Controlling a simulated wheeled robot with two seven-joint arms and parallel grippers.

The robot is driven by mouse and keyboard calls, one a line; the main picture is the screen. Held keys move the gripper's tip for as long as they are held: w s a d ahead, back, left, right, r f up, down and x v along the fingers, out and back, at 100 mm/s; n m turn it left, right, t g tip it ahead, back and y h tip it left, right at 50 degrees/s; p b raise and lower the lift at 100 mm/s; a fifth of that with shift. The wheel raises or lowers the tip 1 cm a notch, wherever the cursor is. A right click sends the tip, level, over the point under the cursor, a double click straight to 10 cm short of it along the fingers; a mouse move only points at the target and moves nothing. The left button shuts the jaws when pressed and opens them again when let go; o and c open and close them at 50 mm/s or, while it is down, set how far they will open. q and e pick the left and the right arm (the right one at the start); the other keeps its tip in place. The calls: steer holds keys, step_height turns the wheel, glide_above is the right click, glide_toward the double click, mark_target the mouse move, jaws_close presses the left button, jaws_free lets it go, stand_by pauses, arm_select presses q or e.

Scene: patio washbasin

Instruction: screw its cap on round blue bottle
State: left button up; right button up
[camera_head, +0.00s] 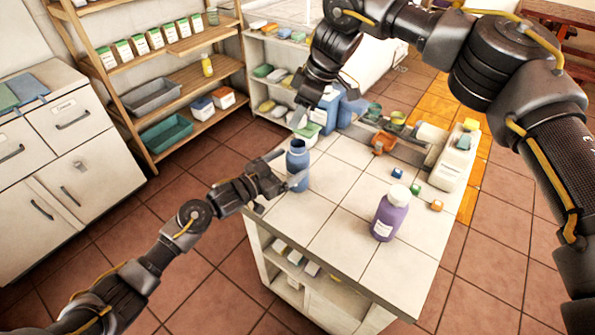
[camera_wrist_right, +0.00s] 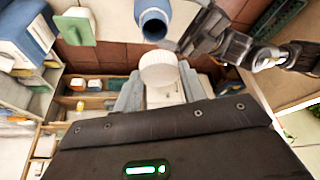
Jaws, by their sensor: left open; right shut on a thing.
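The round blue bottle (camera_head: 297,172) stands upright on the tiled counter near its left edge, with its mouth uncovered. The right wrist view shows its open neck (camera_wrist_right: 153,22) at the top. My left gripper (camera_head: 284,170) is open at the bottle's left side, one finger reaching across its front; I cannot tell whether it touches. My right gripper (camera_wrist_right: 162,88) is shut on a white ribbed cap (camera_wrist_right: 158,68), apart from the bottle's mouth in that view. In the head view my right gripper (camera_head: 300,114) is above and behind the bottle; the cap is hard to make out there.
A purple bottle (camera_head: 389,214) with a white cap stands to the right on the counter (camera_head: 345,243). A white container (camera_head: 455,165) stands at the right edge. Blue containers (camera_head: 350,108) stand behind.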

mark_target(302, 157)
arm_select(q)
steer(key=shift+x, duration=2.65)
arm_select(e)
steer(key=shift+d, duration=0.1)
arm_select(q)
steer(key=c, duration=1.5)
arm_select(e)
steer(key=shift+f, duration=2.45)
steer(key=shift+f, duration=0.9)
steer(key=shift+f, duration=0.6)
